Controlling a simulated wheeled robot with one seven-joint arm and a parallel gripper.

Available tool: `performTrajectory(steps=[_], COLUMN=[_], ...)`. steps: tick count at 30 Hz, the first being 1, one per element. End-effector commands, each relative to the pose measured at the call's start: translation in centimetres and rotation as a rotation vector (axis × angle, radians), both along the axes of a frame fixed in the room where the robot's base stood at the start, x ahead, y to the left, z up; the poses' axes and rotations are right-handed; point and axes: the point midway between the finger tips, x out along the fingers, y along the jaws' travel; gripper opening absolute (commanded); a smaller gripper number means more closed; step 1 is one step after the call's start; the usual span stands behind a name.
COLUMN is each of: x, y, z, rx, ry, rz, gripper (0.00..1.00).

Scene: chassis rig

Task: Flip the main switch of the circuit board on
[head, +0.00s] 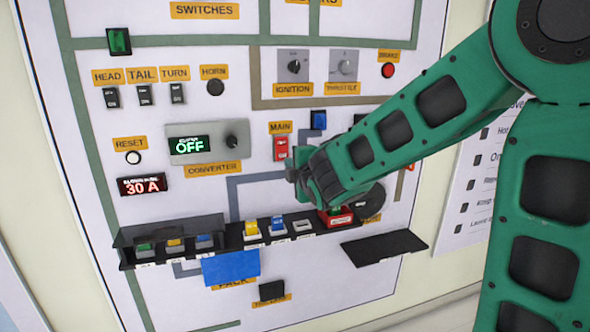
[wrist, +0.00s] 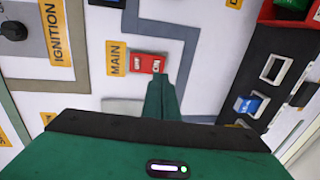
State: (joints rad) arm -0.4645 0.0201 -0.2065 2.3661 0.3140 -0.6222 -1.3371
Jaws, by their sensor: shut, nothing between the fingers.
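The main switch (head: 280,147) is a small red rocker under the yellow MAIN label (head: 281,127) on the white panel. In the wrist view the red switch (wrist: 146,63) shows white lettering on two halves, with the half nearer my fingers seeming to read ON. My gripper (head: 293,168) is shut and empty, just below the switch in the head view. In the wrist view its closed fingertips (wrist: 158,78) overlap the switch's near edge. I cannot tell whether they touch it. The rocker's tilt is unclear.
A converter box (head: 208,142) with a display reading OFF is left of the switch. A blue component (head: 318,120) sits up and right. My green arm covers part of the panel's right side.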

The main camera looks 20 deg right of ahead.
Motion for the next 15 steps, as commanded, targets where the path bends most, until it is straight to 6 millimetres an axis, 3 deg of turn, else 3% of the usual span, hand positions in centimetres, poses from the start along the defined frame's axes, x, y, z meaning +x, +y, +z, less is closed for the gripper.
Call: performTrajectory(steps=[6, 15], x=[3.5, 5.7], y=[0.0, 0.0], z=[-0.6, -1.0], rx=[-0.001, 0.0], ry=[0.0, -0.001], rz=[-0.001, 0.0], gripper=[0.0, 0.0])
